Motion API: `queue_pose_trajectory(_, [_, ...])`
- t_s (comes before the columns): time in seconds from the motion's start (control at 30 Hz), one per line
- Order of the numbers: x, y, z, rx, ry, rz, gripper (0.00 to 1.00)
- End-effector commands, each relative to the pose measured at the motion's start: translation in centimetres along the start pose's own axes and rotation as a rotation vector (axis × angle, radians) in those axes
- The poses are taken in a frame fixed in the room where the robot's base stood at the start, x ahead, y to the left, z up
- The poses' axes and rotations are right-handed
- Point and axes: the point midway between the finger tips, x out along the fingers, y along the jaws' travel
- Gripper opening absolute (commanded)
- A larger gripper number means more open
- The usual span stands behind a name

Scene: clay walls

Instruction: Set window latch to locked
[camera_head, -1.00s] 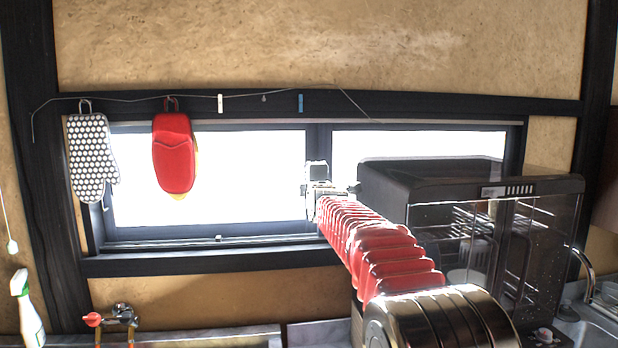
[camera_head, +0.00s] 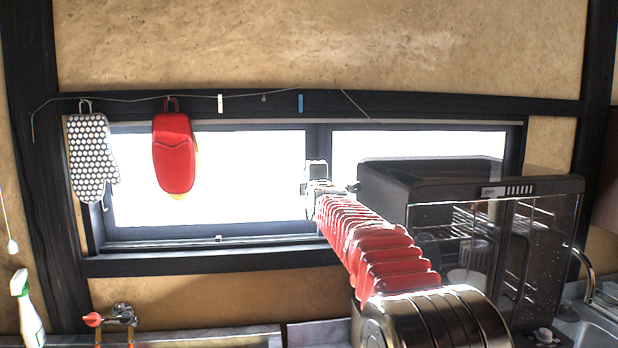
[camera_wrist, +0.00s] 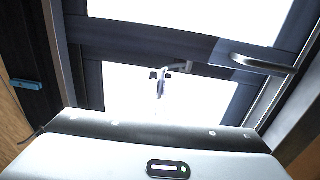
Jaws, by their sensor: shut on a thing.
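The window (camera_head: 210,180) has a dark frame and bright panes. My gripper (camera_head: 317,172) is at its central upright, at the end of my red ribbed arm; its fingers are too small to make out in this view. In the wrist view, two small dark fingertips of my gripper (camera_wrist: 160,75) close around the pale window latch (camera_wrist: 181,67) beside the dark frame bar. The latch is partly hidden by the fingers and washed out by the glare, so its exact angle is hard to tell. A curved metal handle (camera_wrist: 262,65) lies to the right in the wrist view.
A black glass-fronted oven (camera_head: 470,190) stands close to the right of my arm. A red mitt (camera_head: 173,155) and a dotted mitt (camera_head: 90,155) hang at left over the window. A spray bottle (camera_head: 27,315) and a red-handled tap (camera_head: 110,318) are below left.

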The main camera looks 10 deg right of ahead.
Motion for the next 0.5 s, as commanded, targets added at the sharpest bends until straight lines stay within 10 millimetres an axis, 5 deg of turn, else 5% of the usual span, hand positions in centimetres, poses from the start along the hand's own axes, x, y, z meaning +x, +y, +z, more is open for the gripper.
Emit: queue_pose_trajectory(0.5, [0.6,0.19,-0.34,0.0,0.011,-0.088,0.0])
